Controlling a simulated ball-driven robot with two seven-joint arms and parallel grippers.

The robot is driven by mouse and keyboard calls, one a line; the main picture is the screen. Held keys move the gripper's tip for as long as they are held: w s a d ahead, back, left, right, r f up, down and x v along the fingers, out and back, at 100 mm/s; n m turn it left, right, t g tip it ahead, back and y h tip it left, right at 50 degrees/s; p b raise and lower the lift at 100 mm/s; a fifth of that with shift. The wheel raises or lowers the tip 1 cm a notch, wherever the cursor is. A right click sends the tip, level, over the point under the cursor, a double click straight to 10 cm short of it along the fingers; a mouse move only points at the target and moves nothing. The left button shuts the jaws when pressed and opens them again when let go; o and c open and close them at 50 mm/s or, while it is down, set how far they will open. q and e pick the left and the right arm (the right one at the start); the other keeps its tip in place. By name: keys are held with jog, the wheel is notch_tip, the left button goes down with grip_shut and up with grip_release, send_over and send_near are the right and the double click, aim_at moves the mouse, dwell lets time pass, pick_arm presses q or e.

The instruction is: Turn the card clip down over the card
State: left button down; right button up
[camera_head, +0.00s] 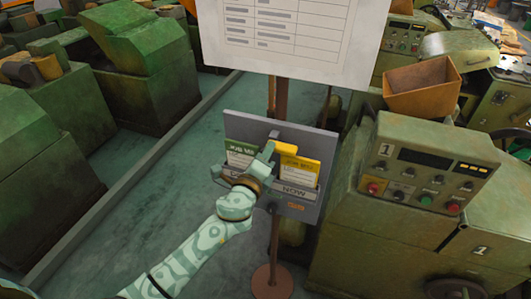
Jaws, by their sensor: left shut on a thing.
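A grey card board (228,121) stands on a brown post, with a green-headed card (240,158) on its left and a yellow-headed card (301,164) on its right, above a pocket lettered NOW. A small dark grey piece, which looks like the card clip (274,134), stands up at the board's top middle. My left gripper (266,153) is in front of the board, between the two cards, with its fingers just below that piece. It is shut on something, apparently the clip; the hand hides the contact. My right gripper is out of view.
A green machine (423,160) with a control panel stands close on the right, with an orange bin (421,86) behind it. A white printed sheet (290,35) hangs above the board. Green machines (45,165) line the left; the floor (125,215) between is clear.

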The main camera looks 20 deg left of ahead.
pick_arm(q)
jog(key=shift+r, duration=0.15)
jog(key=c, duration=1.4)
grip_release()
jog(key=shift+w, duration=0.15)
jog(key=s+b, duration=0.3)
jog(key=s, duration=1.3)
jog(key=shift+s+a+f, duration=0.15)
jog(key=shift+a+f, duration=0.15)
jog(key=shift+f, duration=0.15)
